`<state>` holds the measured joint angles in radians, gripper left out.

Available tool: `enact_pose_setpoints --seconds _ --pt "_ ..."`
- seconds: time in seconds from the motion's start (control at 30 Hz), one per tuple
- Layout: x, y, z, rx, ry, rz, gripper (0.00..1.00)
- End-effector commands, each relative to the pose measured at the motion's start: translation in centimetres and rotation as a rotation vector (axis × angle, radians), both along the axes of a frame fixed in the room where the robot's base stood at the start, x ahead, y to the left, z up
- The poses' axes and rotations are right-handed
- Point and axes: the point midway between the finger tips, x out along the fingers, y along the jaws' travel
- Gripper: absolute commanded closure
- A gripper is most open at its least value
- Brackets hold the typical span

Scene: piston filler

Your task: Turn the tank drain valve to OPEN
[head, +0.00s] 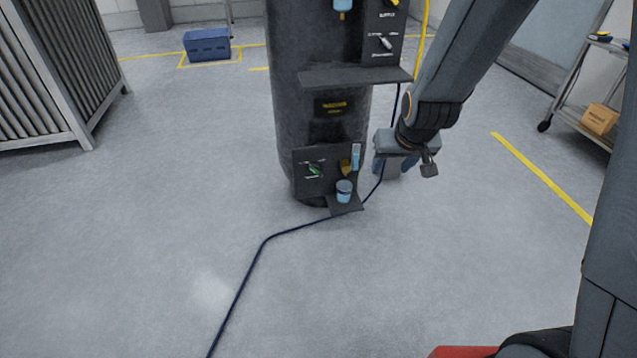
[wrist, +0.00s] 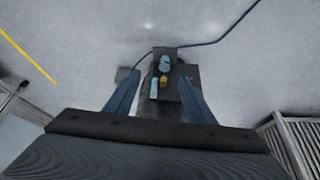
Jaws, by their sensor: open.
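The dark cylindrical tank (head: 287,100) stands on the floor in the head view. A low dark panel (head: 300,185) on its front carries a small valve handle (head: 314,170) with red and green markings, which I take as the drain valve. The label text is too small to read. My gripper (head: 394,166) is open and empty, to the right of this panel and apart from it, pointing down. In the wrist view, the panel's fittings show between and beyond my open fingers (wrist: 159,77); the valve handle cannot be made out there.
A blue cup (head: 344,188) sits on a small shelf below a yellow fitting (head: 346,169) and a light-blue tube (head: 356,156). A larger shelf (head: 350,76) and a supply panel (head: 383,20) are above. A dark cable (head: 263,243) crosses the floor. The left floor is clear.

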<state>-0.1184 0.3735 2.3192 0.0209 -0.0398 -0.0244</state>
Motion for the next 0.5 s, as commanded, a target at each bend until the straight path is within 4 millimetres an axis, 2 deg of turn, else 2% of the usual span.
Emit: enact_pose_setpoints --seconds 0.03,0.2,0.4,0.5 --pt "2.7 1.0 -3.2 0.001 -0.048 0.015 0.51" --pt "10.8 4.4 -9.4 0.018 -0.247 0.060 0.51" --pt "18.4 8.7 -16.5 0.039 -0.482 0.110 0.51" --pt "21.2 11.0 -20.1 0.053 -0.598 0.132 0.51"
